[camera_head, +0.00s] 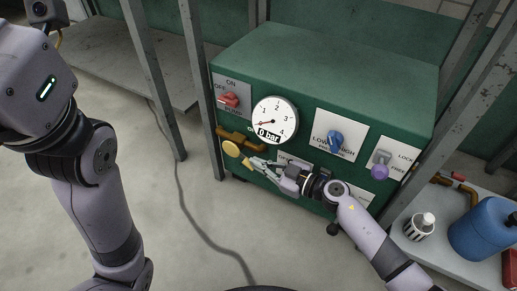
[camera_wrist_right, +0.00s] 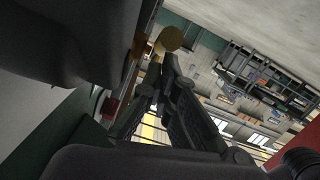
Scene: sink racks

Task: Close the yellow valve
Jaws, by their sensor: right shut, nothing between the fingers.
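The yellow valve (camera_head: 231,148) is a round yellow knob at the lower left of the green panel box (camera_head: 330,60), by a brown pipe (camera_head: 240,138). It also shows in the right wrist view as a dark yellow disc (camera_wrist_right: 172,39), just beyond my fingertips. My right gripper (camera_head: 250,163) is shut and empty, with its tips just right of and below the knob. Its dark fingers (camera_wrist_right: 168,68) fill the middle of the right wrist view. I cannot tell whether they touch the knob. My left arm stands at the left; its gripper is out of view.
The panel carries a red switch (camera_head: 229,99), a gauge (camera_head: 275,118) reading 0 bar, a blue knob (camera_head: 335,138) and a purple knob (camera_head: 379,172). Grey posts frame the box.

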